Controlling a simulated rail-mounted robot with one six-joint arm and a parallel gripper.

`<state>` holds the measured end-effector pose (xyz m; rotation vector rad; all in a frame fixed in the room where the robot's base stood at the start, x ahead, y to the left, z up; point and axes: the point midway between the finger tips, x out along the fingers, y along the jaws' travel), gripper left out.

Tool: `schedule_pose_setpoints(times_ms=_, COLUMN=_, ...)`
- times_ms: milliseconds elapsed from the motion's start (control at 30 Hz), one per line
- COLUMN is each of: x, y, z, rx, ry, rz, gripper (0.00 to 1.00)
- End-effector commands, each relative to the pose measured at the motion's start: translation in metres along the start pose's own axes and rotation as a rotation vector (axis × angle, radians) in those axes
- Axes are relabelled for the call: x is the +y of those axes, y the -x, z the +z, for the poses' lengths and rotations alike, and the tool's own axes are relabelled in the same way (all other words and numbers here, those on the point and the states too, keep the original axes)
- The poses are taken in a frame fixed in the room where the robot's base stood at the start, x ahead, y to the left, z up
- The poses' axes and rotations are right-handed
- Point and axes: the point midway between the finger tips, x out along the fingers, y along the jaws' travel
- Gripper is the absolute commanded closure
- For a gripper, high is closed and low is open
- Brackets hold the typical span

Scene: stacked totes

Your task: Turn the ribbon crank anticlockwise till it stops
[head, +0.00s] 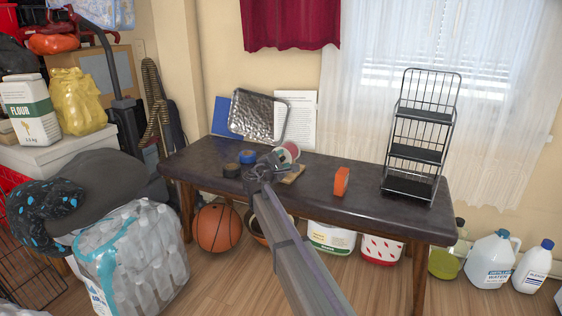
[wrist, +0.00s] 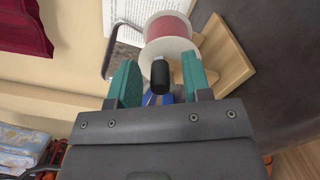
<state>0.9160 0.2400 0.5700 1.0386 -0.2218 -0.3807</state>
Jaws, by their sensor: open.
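The ribbon spool (wrist: 167,32), white-flanged with red ribbon, sits on a wooden stand (wrist: 225,55) in the wrist view. The crank's black handle (wrist: 160,74) stands in front of the spool, between the fingers of my gripper (wrist: 160,82). The green fingers are open, with a gap on each side of the handle. In the head view the spool (head: 287,152) is on the dark table, partly hidden behind my gripper (head: 263,168); the crank cannot be made out there.
The dark table (head: 330,182) also holds blue tape (head: 247,157), black tape (head: 232,170), an orange roll (head: 341,182) and a black wire rack (head: 420,140). A metal tray (head: 258,116) leans at the back. The table's right front is clear.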

Motion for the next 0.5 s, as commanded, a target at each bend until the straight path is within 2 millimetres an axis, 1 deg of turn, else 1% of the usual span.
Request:
schedule_pose_setpoints(times_ms=67, x=0.000, y=0.007, z=0.000, rx=0.001, ry=0.000, rz=0.001, gripper=0.56)
schedule_pose_setpoints(times_ms=167, x=-0.001, y=0.025, z=0.001, rx=0.001, ry=0.000, rz=0.001, gripper=0.56)
schedule_pose_setpoints(times_ms=300, x=-0.001, y=0.062, z=0.002, rx=0.002, ry=0.000, rz=0.001, gripper=0.56)
schedule_pose_setpoints(times_ms=400, x=-0.001, y=0.085, z=0.002, rx=0.001, ry=0.000, rz=0.001, gripper=0.56)
schedule_pose_setpoints(times_ms=500, x=0.000, y=0.101, z=0.001, rx=0.002, ry=0.000, rz=0.001, gripper=0.56)
